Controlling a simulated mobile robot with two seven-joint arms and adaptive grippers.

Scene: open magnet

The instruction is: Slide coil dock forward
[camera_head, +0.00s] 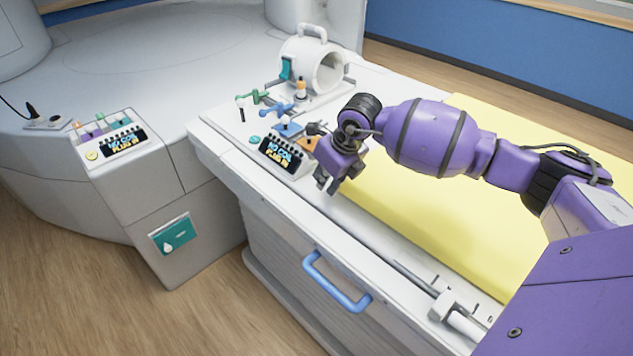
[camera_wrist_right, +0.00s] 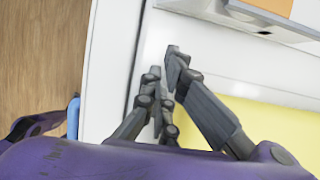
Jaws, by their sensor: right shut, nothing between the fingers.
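The coil dock, a white sloped box (camera_head: 291,170) with a dark display reading "NO COIL PLUG IN", sits on the white patient table near its left end. Blue, orange and teal pads lie around its top. Its grey-white edge with an orange patch seems to show at the upper right of the right wrist view (camera_wrist_right: 285,32). My right gripper (camera_head: 326,188) is just right of the dock, low over the table's front rim. In the wrist view its fingers (camera_wrist_right: 167,62) are together and empty, with a gap between them and the dock. My left gripper is out of view.
A white head coil (camera_head: 315,65) with a top handle stands behind the dock, near green and blue levers. A yellow mattress (camera_head: 440,205) covers the table's right. A blue handle (camera_head: 335,283) is on the front. A similar display (camera_head: 123,142) stands on the left cabinet.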

